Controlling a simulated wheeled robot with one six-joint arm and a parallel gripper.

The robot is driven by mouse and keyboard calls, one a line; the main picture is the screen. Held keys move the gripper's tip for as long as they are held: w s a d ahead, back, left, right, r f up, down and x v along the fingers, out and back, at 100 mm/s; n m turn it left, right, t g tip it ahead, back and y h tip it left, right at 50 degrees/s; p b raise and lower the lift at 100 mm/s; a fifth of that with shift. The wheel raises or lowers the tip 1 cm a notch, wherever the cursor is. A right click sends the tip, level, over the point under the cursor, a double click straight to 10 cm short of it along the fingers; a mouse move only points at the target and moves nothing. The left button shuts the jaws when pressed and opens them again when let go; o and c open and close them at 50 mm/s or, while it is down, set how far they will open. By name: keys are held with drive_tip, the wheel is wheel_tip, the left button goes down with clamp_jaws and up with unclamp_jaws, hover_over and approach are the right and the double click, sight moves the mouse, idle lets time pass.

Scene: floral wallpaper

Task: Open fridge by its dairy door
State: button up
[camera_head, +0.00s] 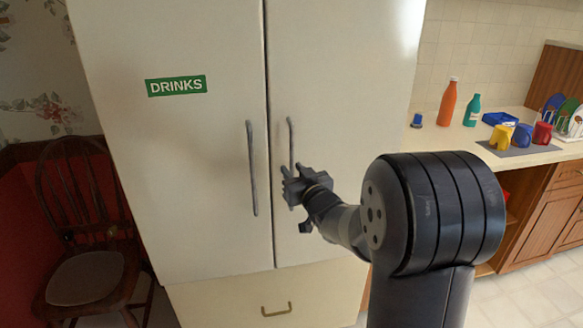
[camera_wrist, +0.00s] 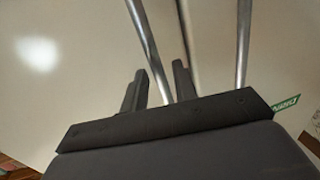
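The white fridge (camera_head: 190,140) has two tall doors side by side. The left door carries a green DRINKS sign (camera_head: 176,85) and a long grey handle (camera_head: 252,170). The right door (camera_head: 340,75) shows no sign in the head view; my arm hides part of it. Its grey handle (camera_head: 291,140) runs down behind my gripper (camera_head: 292,178). In the wrist view this handle (camera_wrist: 147,40) passes between the two dark fingers of my gripper (camera_wrist: 160,70), with a gap showing beside it. The fingers look apart. Both doors look closed.
A drawer (camera_head: 230,300) with a brass pull lies below the doors. A dark wooden chair (camera_head: 85,275) stands close at left. At right, a counter (camera_head: 440,140) holds bottles, mugs and a dish rack. Tiled floor (camera_head: 540,290) is clear at lower right.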

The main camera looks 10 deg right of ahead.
drive_tip(key=shift+w+a, duration=0.15)
drive_tip(key=shift+w, duration=0.6)
drive_tip(key=shift+c, duration=0.2)
clamp_jaws()
